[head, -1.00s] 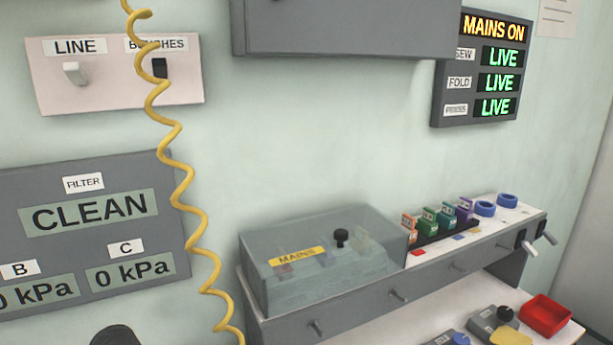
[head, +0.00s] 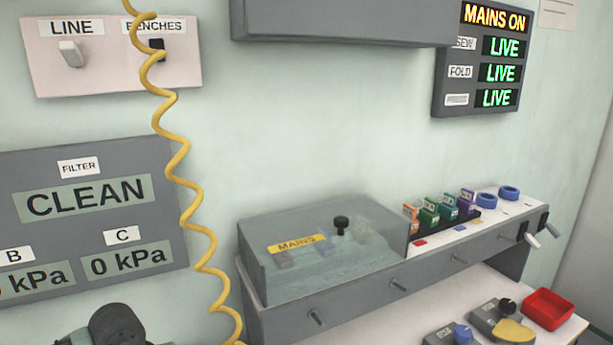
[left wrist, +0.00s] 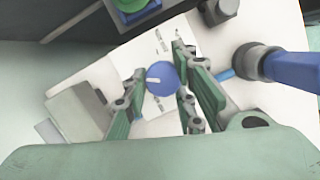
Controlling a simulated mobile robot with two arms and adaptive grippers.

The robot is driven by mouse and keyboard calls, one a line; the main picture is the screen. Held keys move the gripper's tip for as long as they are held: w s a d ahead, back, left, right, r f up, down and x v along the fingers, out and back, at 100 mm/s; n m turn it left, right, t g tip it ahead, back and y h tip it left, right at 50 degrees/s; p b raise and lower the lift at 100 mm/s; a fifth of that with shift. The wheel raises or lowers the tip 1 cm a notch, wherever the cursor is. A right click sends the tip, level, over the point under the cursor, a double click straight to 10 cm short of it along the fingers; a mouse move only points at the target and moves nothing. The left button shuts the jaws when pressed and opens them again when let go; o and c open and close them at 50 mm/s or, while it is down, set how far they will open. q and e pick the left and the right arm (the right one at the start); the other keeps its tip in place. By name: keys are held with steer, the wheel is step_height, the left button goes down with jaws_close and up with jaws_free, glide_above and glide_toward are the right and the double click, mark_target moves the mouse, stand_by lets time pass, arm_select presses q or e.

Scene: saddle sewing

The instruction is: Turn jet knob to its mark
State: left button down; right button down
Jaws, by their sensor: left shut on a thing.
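A round blue knob (left wrist: 162,78) with a short white pointer line stands on a white plate (left wrist: 150,125) in the left wrist view. Small printed labels lie around it, too small to read, so I cannot confirm that it is the jet knob or where its mark is. My left gripper (left wrist: 160,88) has its green fingers on either side of the knob and is shut on it. The pointer line is on the knob's left part. My left gripper's fingers do not show in the head view. My right gripper is in neither view.
A blue part with a dark collar (left wrist: 262,62) is close on the right in the left wrist view. In the head view, a clear MAINS cover (head: 325,255), a shelf of coloured pieces and a red tray (head: 549,308) stand right of a coiled yellow cord (head: 183,165).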

arm_select(q)
steer(key=shift+w+a+r, duration=0.2)
steer(key=shift+w+r, duration=0.05)
steer(key=shift+w, duration=0.1)
steer(key=shift+m, duration=0.3)
steer(key=shift+f+m+b, duration=0.15)
steer(key=shift+m+b, duration=0.15)
steer(key=shift+b, duration=0.3)
steer(key=shift+m+g+b, duration=0.3)
steer(key=shift+m+b, duration=0.55)
steer(key=shift+m, duration=0.15)
steer(key=shift+d, duration=0.1)
steer(key=shift+m, duration=0.3)
